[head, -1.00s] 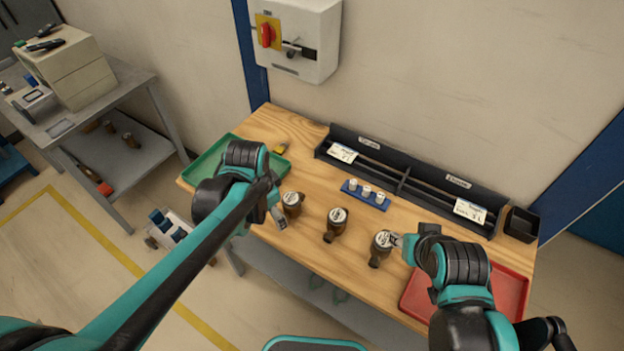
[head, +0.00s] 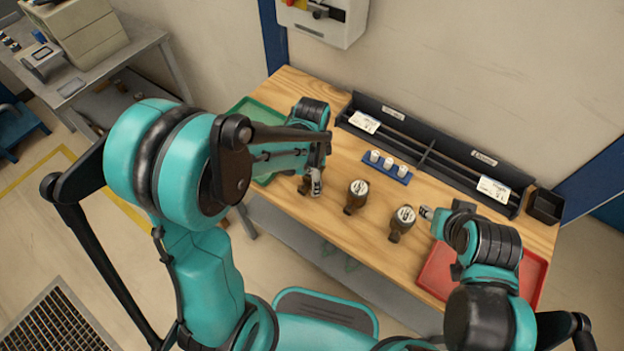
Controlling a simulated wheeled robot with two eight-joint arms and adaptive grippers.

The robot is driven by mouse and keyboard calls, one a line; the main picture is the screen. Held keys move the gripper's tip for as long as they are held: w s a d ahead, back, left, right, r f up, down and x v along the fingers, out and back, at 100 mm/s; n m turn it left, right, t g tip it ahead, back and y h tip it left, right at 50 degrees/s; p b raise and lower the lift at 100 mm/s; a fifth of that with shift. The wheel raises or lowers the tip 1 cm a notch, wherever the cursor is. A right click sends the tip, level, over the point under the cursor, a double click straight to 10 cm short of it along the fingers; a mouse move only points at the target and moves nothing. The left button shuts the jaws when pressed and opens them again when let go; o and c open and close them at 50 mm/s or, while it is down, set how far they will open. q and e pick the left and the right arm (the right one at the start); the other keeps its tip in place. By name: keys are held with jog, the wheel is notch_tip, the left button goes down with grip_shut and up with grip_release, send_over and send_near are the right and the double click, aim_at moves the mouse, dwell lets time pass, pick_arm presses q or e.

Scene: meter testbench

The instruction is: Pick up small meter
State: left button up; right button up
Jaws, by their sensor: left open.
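Three brass-coloured meters with round pale faces stand in a row near the front edge of the wooden table. The left meter (head: 304,187) is mostly hidden behind my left gripper (head: 316,183). The middle meter (head: 356,197) and the right meter (head: 402,223) stand clear. Their sizes look alike, so I cannot tell which is the small one. My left gripper is open and points down at the left meter; contact is not clear. My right gripper (head: 427,212) is just right of the right meter, apart from it; its jaws are too small to read.
A green tray (head: 243,108) is at the table's left end, partly behind my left arm. A red tray (head: 437,278) is at the right. A blue block (head: 387,167) with three white pieces lies behind the meters. A black divided rack (head: 430,155) and a small black box (head: 545,207) line the back.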

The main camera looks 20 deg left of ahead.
pick_arm(q)
jog(key=shift+f, duration=0.15)
grip_shut()
notch_tip(320, 180, up, 5)
jog(key=shift+d+f+p, duration=0.1)
jog(key=shift+p, duration=1.15)
jog(key=d+r+p, duration=0.1)
jog(key=d+r, duration=0.1)
jog(key=d, duration=0.1)
jog(key=d+r+p, duration=0.1)
jog(key=d+r, duration=0.1)
jog(key=d, duration=0.2)
jog(key=s+d+r, duration=0.1)
jog(key=d+r, duration=0.1)
jog(key=d, duration=0.2)
jog(key=shift+s+d+p, duration=0.1)
jog(key=shift+d+p, duration=0.05)
jog(key=shift+p, duration=0.25)
jog(key=shift+r, duration=0.1)
